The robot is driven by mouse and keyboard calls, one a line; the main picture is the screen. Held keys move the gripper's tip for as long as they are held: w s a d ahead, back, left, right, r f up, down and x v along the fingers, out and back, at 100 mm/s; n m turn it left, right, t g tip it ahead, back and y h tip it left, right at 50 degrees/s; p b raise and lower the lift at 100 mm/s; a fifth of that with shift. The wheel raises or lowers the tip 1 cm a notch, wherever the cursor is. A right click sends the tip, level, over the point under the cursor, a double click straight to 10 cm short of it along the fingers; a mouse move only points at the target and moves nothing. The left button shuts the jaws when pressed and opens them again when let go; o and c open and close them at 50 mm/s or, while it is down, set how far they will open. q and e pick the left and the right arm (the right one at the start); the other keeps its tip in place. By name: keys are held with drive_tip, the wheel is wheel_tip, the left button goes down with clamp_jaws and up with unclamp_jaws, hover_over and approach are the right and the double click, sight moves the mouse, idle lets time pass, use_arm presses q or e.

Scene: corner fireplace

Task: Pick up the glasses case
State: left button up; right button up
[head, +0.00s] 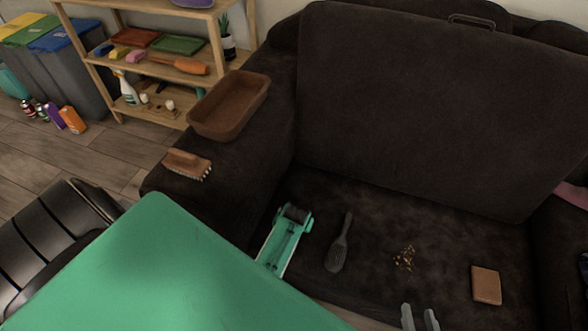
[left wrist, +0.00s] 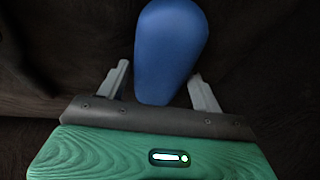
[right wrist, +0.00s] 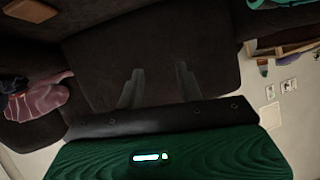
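A smooth blue oblong object with rounded ends, which looks like the glasses case (left wrist: 170,45), shows in the left wrist view against dark sofa fabric. Its near end lies between the two grey fingers of my left gripper (left wrist: 160,74). The fingers are spread, with a gap on the left; whether the right finger touches it I cannot tell. In the head view I see neither this object nor the left gripper. My right gripper (head: 420,318) is at the bottom edge of the head view, its fingers apart and empty. It also shows in the right wrist view (right wrist: 158,70).
On the sofa seat lie a teal tool with a dark roller (head: 285,238), a dark brush (head: 340,245), crumbs (head: 404,258) and a brown wallet-like item (head: 486,285). The armrest holds a brown tray (head: 229,104) and a scrub brush (head: 187,164). A wooden shelf (head: 150,66) stands behind.

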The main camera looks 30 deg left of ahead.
use_arm(q)
drive_tip(key=c, duration=0.7)
drive_tip(key=shift+o, duration=0.2)
drive_tip(key=shift+r, duration=0.1)
